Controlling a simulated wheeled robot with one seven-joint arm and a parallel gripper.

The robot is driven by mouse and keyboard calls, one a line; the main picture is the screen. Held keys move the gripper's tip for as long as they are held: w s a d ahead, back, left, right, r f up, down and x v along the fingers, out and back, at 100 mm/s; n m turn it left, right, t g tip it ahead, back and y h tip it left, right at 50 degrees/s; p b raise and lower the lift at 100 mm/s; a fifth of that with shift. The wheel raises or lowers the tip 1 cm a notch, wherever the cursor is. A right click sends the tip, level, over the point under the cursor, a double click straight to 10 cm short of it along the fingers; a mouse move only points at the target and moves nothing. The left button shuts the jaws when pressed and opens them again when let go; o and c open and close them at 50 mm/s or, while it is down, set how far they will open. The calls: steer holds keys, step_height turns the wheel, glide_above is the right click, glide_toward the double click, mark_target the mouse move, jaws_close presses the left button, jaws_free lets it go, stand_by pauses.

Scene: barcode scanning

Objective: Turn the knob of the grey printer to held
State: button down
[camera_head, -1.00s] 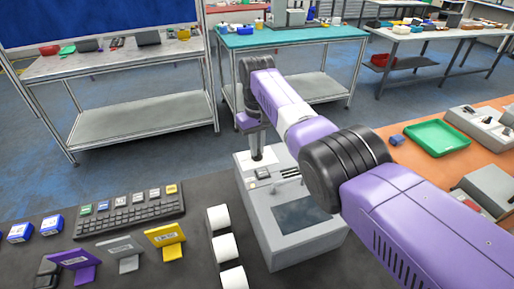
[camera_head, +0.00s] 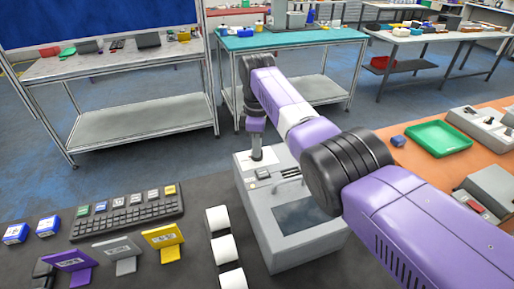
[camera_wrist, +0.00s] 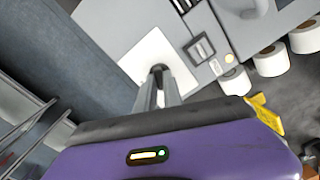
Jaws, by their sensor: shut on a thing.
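The grey printer (camera_head: 310,244) stands on the dark table in the middle of the head view, with a dark panel on its top. At its far end is a pale square plate (camera_head: 272,153), which also shows in the wrist view (camera_wrist: 180,105). My gripper (camera_head: 257,157) points down at this plate. In the wrist view my gripper (camera_wrist: 159,72) has its fingers together on a small dark knob (camera_wrist: 160,68) over the plate. The fingers cover most of the knob, and its pointer and setting cannot be made out.
Several white rolls (camera_head: 223,248) stand left of the printer. A keyboard (camera_head: 128,212) and purple, grey and yellow scanning stands (camera_head: 164,236) lie further left. A green tray (camera_head: 438,137) is on the orange table at the right. My arm crosses over the printer's right side.

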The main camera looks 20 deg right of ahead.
steer(key=n, duration=0.5)
stand_by(0.6)
steer(key=c, duration=1.5)
jaws_free()
steer(key=shift+r+b, duration=1.05)
steer(key=shift+r, duration=2.9)
